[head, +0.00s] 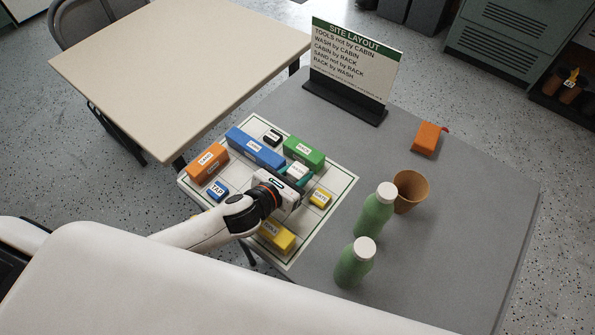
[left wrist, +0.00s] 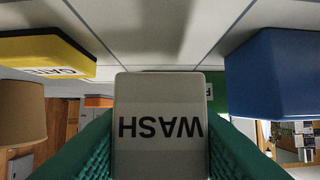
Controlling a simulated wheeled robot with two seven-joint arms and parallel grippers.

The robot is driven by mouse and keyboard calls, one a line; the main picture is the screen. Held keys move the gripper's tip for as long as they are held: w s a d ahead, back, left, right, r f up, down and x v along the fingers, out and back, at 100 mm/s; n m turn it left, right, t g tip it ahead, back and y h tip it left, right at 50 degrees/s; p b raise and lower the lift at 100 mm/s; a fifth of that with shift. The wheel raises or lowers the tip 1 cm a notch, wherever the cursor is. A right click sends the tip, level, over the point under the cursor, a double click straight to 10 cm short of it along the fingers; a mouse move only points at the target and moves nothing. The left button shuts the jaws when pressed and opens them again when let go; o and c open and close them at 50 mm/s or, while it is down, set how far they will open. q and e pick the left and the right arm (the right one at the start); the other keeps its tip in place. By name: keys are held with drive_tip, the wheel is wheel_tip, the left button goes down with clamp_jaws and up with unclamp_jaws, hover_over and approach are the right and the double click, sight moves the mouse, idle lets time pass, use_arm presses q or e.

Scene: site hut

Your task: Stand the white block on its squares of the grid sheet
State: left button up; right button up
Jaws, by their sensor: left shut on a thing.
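The white block (left wrist: 160,130), marked WASH, is held between the green fingers of my left gripper (head: 296,178). In the left wrist view it fills the space between the fingers, its lettering upside down. In the head view only a small part of the white block (head: 299,170) shows past the hand. It is over the grid sheet (head: 335,184), between the green block and the yellow GATE block. I cannot tell whether it touches the sheet. My right gripper is not in view.
On the sheet stand blue (head: 255,148), green (head: 304,152), orange (head: 207,163), black (head: 272,137), blue TAP (head: 217,190) and yellow (head: 320,198) blocks. A sign (head: 352,65), two green bottles (head: 376,212), a brown cup (head: 410,190) and an orange object (head: 427,138) stand nearby.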

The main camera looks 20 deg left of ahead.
use_arm(q)
drive_tip(key=shift+f, duration=0.3)
drive_tip(key=o, duration=1)
drive_tip(key=shift+r, duration=0.1)
drive_tip(key=shift+r, duration=0.35)
drive_tip(key=shift+s+a+r, duration=0.1)
drive_tip(key=shift+s+r, duration=0.15)
drive_tip(key=shift+s, duration=0.05)
drive_tip(key=v, duration=1)
drive_tip(key=shift+f, duration=0.1)
drive_tip(key=shift+s+a+r, duration=0.25)
drive_tip(key=shift+s+r, duration=0.1)
drive_tip(key=shift+s, duration=0.2)
